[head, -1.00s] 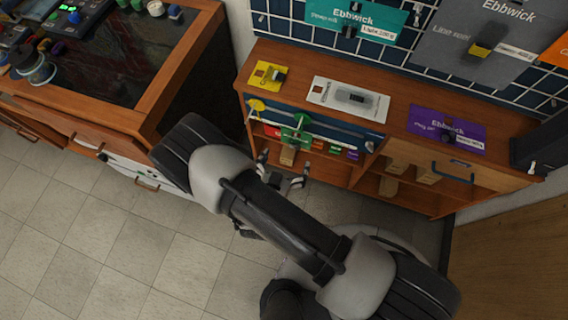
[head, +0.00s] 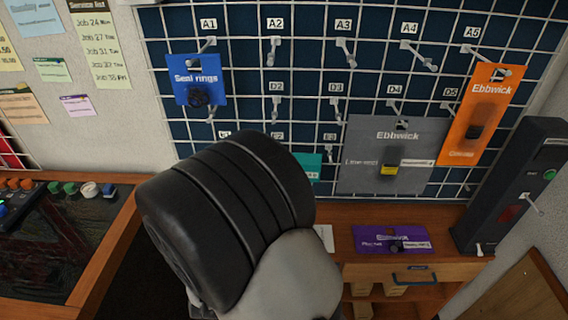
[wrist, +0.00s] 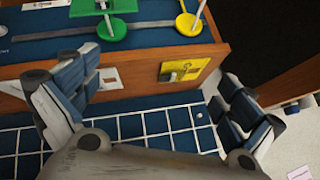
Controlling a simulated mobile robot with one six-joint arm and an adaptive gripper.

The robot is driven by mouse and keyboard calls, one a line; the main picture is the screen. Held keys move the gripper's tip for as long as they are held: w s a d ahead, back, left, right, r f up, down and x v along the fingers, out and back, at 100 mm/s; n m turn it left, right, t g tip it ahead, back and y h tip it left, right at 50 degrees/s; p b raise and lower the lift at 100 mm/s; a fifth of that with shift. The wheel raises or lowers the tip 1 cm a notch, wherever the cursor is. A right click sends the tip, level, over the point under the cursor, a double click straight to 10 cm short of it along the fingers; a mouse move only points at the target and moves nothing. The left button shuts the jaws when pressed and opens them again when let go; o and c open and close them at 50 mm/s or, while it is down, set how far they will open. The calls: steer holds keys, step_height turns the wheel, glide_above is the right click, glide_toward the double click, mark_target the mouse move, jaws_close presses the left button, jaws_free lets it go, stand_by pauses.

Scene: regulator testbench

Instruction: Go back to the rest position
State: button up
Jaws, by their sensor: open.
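My gripper (wrist: 165,112) shows in the wrist view with its two fingers spread wide apart. It is open and nothing is between the fingers. Beyond it are the wooden shelf unit's edge (wrist: 218,62) and a yellow card (wrist: 184,69) lying on the wood. In the head view my arm covers the lower middle, and the gripper itself does not show there. The arm hides the left part of the wooden shelf unit (head: 440,214).
A blue wall grid with hooks (head: 310,100) carries a blue card (head: 197,80), a grey card (head: 365,160) and an orange card (head: 488,95). A purple card (head: 375,238) lies on the shelf top. A dark upright device (head: 508,190) stands at the right. A wooden-edged bench (head: 112,245) is at the left.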

steer(key=d+r+n+g+y, duration=0.1)
steer(key=d+r, duration=0.5)
steer(key=r, duration=0.3)
steer(key=d+r+n+g+y, duration=0.1)
steer(key=d+r, duration=0.4)
steer(key=r, duration=0.5)
steer(key=s+d+r+h, duration=0.2)
steer(key=s+d+r, duration=0.1)
steer(key=s+d, duration=0.5)
steer(key=s+d+r+h, duration=0.2)
steer(key=s+d+r, duration=0.2)
steer(key=s+d, duration=0.5)
steer(key=d, duration=0.2)
steer(key=shift+d+r+n+g, duration=0.25)
steer(key=shift+d+n+g, duration=0.05)
steer(key=shift+d+g, duration=0.1)
